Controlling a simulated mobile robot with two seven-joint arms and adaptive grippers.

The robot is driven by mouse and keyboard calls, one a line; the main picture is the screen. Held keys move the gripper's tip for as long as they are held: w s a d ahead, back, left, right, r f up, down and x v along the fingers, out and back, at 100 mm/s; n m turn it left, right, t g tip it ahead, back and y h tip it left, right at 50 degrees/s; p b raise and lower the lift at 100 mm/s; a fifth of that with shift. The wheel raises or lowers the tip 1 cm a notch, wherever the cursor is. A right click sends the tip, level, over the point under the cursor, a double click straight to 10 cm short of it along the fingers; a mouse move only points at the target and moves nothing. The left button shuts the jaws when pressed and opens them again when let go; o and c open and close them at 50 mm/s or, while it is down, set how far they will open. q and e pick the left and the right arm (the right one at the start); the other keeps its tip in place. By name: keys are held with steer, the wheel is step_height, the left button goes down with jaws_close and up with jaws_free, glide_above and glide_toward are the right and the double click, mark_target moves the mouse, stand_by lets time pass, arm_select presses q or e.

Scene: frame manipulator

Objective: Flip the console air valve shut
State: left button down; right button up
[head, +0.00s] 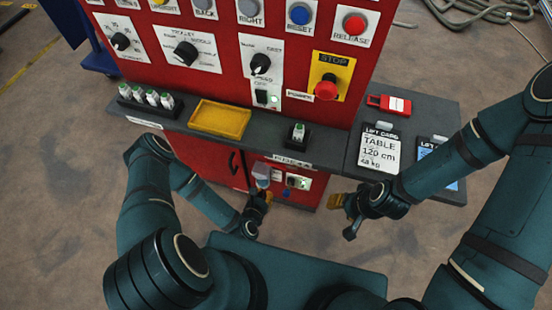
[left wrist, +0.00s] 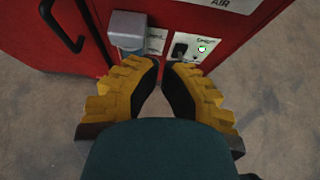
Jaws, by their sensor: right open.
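The red console (head: 222,165) has a small low panel under its ledge, with an AIR label (left wrist: 220,3) in the left wrist view. A grey block-like part (left wrist: 127,30) sticks out there beside white labels. To its right is a white plate with a dark lever (left wrist: 181,48) and a lit green lamp (left wrist: 202,49). I cannot tell which part is the air valve. My left gripper (left wrist: 161,66) is just in front of the panel, its tips close together with nothing seen between them; contact is unclear. My right gripper (head: 343,206) is open and empty, right of the console.
The ledge above holds a yellow tray (head: 220,119), several small green-and-white parts (head: 146,96) and one more in a holder (head: 298,133). A side table (head: 427,105) with cards stands at right. A red stop button (head: 326,88) is above. A black door handle (left wrist: 62,28) is left.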

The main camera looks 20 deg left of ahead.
mark_target(280, 166)
arm_select(q)
steer(key=shift+w, duration=0.3)
arm_select(e)
steer(key=shift+w, duration=0.3)
arm_select(q)
steer(key=b+x, duration=0.3)
steer(key=x, duration=0.7)
steer(key=r, duration=0.4)
steer(key=shift+w+p, duration=0.3)
steer(key=shift+w, duration=0.1)
arm_select(e)
steer(key=shift+w+f, duration=0.25)
steer(key=shift+f, duration=0.95)
steer(key=shift+d, duration=0.1)
